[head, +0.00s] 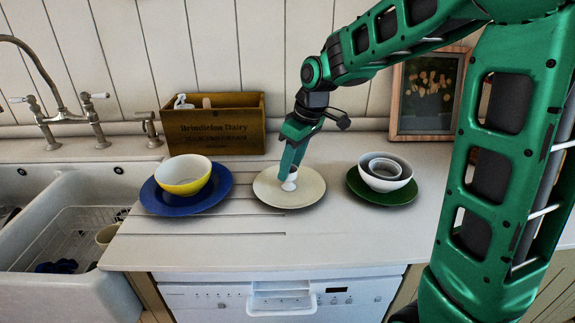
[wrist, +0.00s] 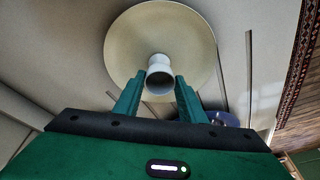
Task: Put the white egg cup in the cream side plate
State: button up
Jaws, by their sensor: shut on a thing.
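The white egg cup (head: 290,184) is at the middle of the cream side plate (head: 270,199) on the countertop. My gripper (head: 290,172) comes down from above, with its fingers shut on the upper part of the egg cup. In the wrist view the egg cup (wrist: 160,72) is between the two fingertips (wrist: 152,82), over the cream plate (wrist: 125,50). The egg cup looks upright. I cannot tell whether its foot touches the plate.
Left of the cream plate, a yellow and white bowl (head: 184,172) sits on a blue plate (head: 150,200). To the right, nested white bowls (head: 386,182) sit on a green plate (head: 372,198). A wooden crate (head: 215,130) and a picture frame (head: 395,110) stand behind. The sink (head: 50,240) is at left.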

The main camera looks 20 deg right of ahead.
jog(key=o, duration=1.1)
jog(key=shift+r, duration=0.1)
jog(key=shift+r, duration=0.3)
jog(key=v, duration=1.1)
jog(key=shift+s+d+r, duration=0.1)
jog(key=shift+r, duration=0.3)
jog(key=s+d+f+m, duration=0.4)
jog(key=s, duration=0.5)
jog(key=s+d+f+m+g+h, duration=0.1)
jog(key=s+d+f+m, duration=0.4)
jog(key=s, duration=0.5)
jog(key=s+d+f+m+g+h, duration=0.1)
jog(key=s+d+f+m, duration=0.3)
jog(key=s, duration=0.6)
jog(key=shift+s+d+f+m, duration=0.1)
jog(key=shift+d+f+m, duration=0.35)
jog(key=shift+d, duration=0.3)
